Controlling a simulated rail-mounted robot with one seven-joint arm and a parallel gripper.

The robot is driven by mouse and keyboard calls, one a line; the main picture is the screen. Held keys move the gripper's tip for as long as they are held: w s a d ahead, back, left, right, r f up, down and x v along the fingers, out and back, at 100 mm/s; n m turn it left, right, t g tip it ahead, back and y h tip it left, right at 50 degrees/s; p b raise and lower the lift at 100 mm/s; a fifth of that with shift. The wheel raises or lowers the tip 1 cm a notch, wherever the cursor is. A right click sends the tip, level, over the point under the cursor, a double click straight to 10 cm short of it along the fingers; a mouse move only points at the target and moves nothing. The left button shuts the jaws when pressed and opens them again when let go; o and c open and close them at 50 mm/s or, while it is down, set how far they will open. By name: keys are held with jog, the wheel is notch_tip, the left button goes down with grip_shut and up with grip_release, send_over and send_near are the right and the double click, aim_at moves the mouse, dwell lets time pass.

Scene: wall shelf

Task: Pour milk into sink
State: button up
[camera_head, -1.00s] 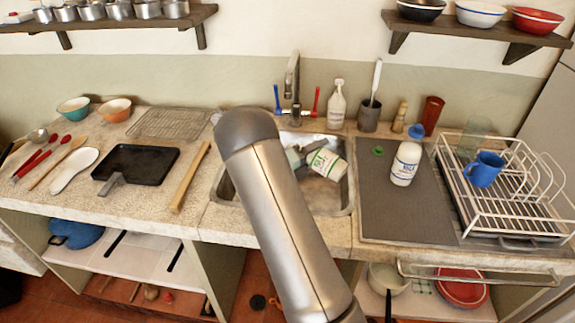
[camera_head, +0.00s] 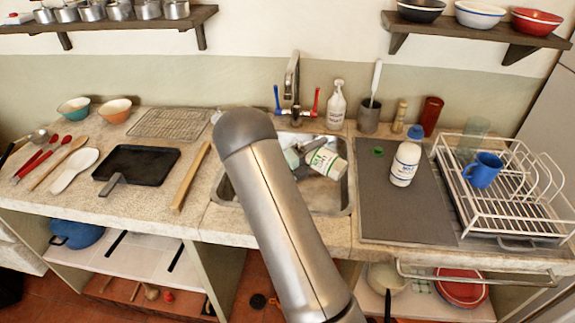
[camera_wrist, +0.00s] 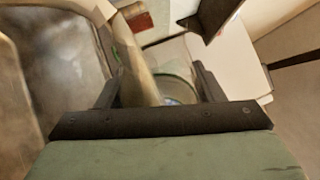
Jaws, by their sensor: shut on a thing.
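A white milk bottle (camera_head: 327,161) with a green-lettered label is strongly tilted over the sink (camera_head: 336,205), just right of my arm. My gripper (camera_head: 296,157) is shut on it, but my forearm hides most of the hold in the head view. In the wrist view, my two dark fingers (camera_wrist: 158,88) stand on either side of a pale round shape with a green ring; it is too blurred to tell which part of the bottle it is. The bottle's mouth is not clear, and no milk stream can be made out. A green cap (camera_head: 377,152) lies on the grey mat.
A second white bottle (camera_head: 405,163) with a blue cap stands on the grey mat (camera_head: 400,212). A dish rack (camera_head: 510,215) with a blue mug (camera_head: 483,169) is at the right. The faucet (camera_head: 292,85) rises behind the sink. A black tray (camera_head: 137,163) lies to the left.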

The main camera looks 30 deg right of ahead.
jog(key=shift+w+a+r+n+t+h+p, duration=0.15)
jog(key=shift+r+n+t+p, duration=0.25)
jog(key=shift+n+p, duration=0.55)
jog(key=shift+w+r+n+t+h+p, duration=0.1)
jog(key=shift+r+n+t+h+p, duration=0.15)
jog(key=shift+r+n+p, duration=0.65)
jog(key=shift+w+a+r+n+t+h+p, duration=0.1)
jog(key=shift+w+n+t+h+p, duration=0.2)
jog(key=shift+n+p, duration=0.7)
dwell(4.1)
